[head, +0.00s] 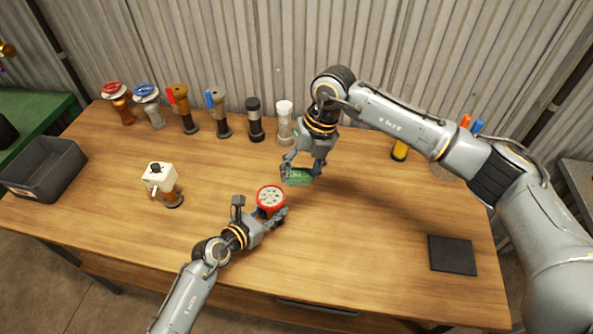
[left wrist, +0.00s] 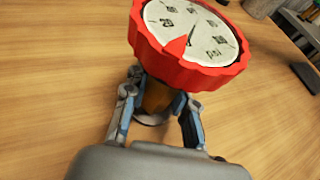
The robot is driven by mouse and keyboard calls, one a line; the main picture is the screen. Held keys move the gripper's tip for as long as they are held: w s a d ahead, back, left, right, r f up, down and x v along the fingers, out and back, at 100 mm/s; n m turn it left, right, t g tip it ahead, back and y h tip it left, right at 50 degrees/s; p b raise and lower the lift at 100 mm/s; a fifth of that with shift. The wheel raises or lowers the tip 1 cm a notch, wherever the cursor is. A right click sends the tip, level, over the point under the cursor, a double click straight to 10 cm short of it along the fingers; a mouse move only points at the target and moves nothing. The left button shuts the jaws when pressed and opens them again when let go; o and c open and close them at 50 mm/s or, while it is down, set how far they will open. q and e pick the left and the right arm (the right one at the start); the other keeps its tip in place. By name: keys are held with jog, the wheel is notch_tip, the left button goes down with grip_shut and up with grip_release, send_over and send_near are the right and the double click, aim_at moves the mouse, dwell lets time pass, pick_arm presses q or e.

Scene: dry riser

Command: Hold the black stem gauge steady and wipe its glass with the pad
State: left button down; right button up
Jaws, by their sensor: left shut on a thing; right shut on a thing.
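A gauge (head: 270,196) with a red rim and a white dial stands on the wooden table. In the left wrist view the gauge (left wrist: 190,35) shows its dial marks, a dark needle and a red wedge; the stem below looks brownish, not clearly black. My left gripper (head: 261,212) is shut around the stem, one finger on each side, under the red rim. My right gripper (head: 302,168) is shut on a green pad (head: 298,178), held above the table just behind and right of the gauge. The gap between pad and dial is hard to judge.
Several valves and fittings line the back, including a red-wheeled valve (head: 112,91) and a black-topped fitting (head: 254,118). A white-topped fitting (head: 160,176) stands left of the gauge. A grey bin (head: 52,168) is at far left, a black mat (head: 452,255) at front right. The front middle is clear.

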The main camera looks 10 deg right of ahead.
pick_arm(q)
jog(key=c, duration=1)
grip_release()
jog(key=v, duration=1.1)
jog(key=shift+s+a+r, duration=0.15)
jog(key=shift+s, duration=0.05)
jog(key=shift+s+a+r, duration=0.1)
jog(key=shift+a+r, duration=0.05)
